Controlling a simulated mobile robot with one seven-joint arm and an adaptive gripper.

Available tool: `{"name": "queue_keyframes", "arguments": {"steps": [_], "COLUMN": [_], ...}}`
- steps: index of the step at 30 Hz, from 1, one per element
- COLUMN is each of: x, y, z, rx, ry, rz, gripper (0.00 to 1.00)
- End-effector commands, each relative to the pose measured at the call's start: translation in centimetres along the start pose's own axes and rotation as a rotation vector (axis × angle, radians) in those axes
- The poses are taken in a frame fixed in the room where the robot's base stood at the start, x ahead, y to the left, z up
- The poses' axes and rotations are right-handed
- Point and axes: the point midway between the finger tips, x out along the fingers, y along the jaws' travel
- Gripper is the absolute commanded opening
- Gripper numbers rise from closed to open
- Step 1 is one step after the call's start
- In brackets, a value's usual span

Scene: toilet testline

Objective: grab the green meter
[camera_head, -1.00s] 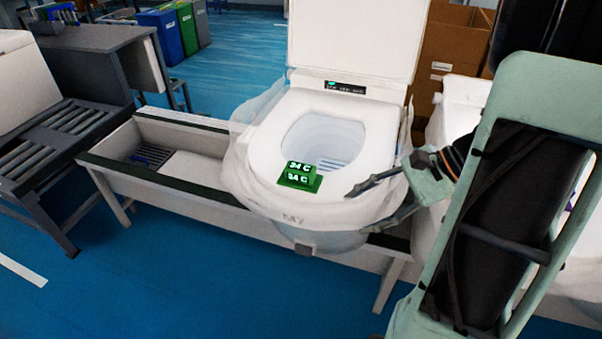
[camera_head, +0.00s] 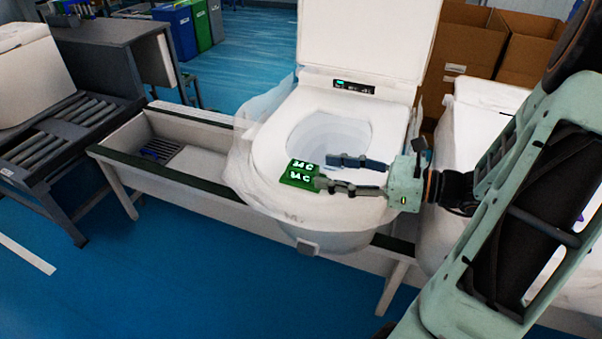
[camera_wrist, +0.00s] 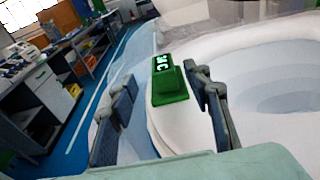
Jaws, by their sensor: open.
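The green meter (camera_head: 300,174) sits on the front part of the white toilet seat (camera_head: 268,140) and shows "34 C" on its display. My gripper (camera_head: 322,172) is open and reaches in from the right, low over the seat, with its fingertips close to the meter. In the wrist view the meter (camera_wrist: 169,82) stands ahead between the two open fingers (camera_wrist: 165,95), nearer the right one. Nothing is between the fingers in a grip. From the head view I cannot tell whether the near fingertip touches the meter.
The raised white lid (camera_head: 360,38) stands behind the seat. The toilet rests on a long conveyor frame (camera_head: 190,190). Cardboard boxes (camera_head: 475,50) and a second white wrapped unit (camera_head: 450,165) are on the right. A grey roller table (camera_head: 50,140) is on the left.

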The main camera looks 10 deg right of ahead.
Motion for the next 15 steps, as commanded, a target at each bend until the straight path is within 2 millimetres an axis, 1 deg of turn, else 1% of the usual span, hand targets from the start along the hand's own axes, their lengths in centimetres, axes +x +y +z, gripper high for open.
{"name": "queue_keyframes", "arguments": {"steps": [1,3,8,15], "x": [0.8,1.4,2.6,6.1], "y": [0.1,0.1,0.0,-0.3], "z": [0.0,0.0,0.0,0.1], "rx": [0.000,-0.001,-0.002,-0.001], "ry": [0.000,0.000,0.001,0.001], "rz": [0.002,0.002,0.002,0.003], "gripper": [0.45,0.45,0.45,0.45]}}
